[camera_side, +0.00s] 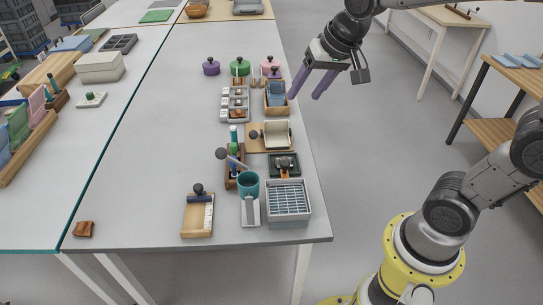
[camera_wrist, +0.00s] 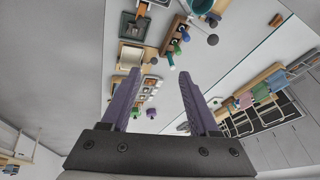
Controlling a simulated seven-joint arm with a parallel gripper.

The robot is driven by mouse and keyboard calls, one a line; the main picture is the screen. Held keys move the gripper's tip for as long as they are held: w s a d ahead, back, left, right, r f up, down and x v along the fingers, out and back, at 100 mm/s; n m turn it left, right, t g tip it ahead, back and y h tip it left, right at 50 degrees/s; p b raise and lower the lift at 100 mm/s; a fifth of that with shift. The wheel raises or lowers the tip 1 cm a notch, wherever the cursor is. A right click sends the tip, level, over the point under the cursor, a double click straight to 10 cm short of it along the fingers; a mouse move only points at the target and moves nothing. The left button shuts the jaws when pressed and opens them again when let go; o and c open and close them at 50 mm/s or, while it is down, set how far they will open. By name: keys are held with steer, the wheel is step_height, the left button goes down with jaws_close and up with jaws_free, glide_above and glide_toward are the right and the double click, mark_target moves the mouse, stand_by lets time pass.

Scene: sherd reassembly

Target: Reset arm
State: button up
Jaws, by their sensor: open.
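My gripper (camera_side: 310,83) is in the upper middle of the side view, raised at the table's right edge, near the lidded pots. Its two purple fingers are apart with nothing between them. In the wrist view my gripper (camera_wrist: 157,80) also shows open and empty, with the table and its items beyond the fingers. A brown sherd-like piece (camera_side: 83,229) lies alone at the table's near left corner in the side view.
The white table (camera_side: 150,150) is clear through its left middle. Along its right side stand purple (camera_side: 211,67), green (camera_side: 240,67) and pink pots, a teal cup (camera_side: 248,183), a grey-white basket (camera_side: 289,201) and a wooden board (camera_side: 191,222). A white box (camera_side: 100,67) stands at left.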

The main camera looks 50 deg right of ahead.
steer(key=s+a+f+n, duration=0.1)
steer(key=s+n, duration=0.5)
steer(key=s, duration=1.2)
steer(key=shift+a+f, duration=0.3)
